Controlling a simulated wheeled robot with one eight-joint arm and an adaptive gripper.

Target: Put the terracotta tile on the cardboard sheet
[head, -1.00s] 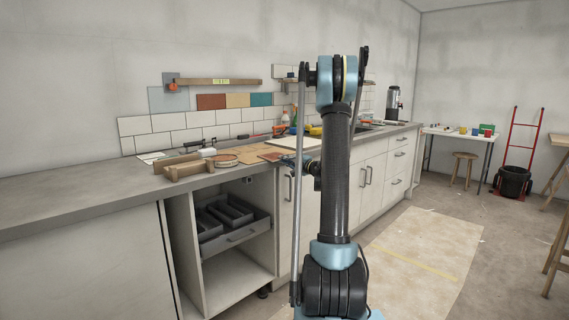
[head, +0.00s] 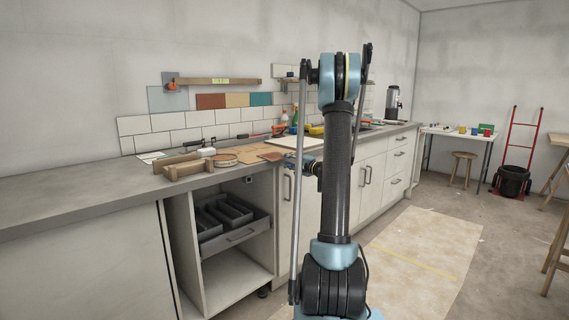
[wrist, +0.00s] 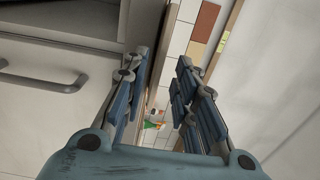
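A flat reddish-brown piece (head: 271,156), which looks like the terracotta tile, lies on the counter at the right edge of a tan sheet (head: 246,152) that looks like the cardboard. Another terracotta-coloured tile (head: 211,101) is in a sample row on the wall and shows in the wrist view (wrist: 208,20). My gripper (wrist: 163,60) is open and empty in the wrist view, its fingers apart. In the head view it is mostly hidden by my arm; a dark and blue part shows beside the counter's front edge.
The counter (head: 80,190) is bare at the left. A wooden frame-like tool (head: 188,169), a round item (head: 226,160) and a pale board (head: 289,142) lie near the sheet. Below, an open cabinet holds a grey tray (head: 232,232). A yellow-striped mat (head: 420,255) lies on the floor.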

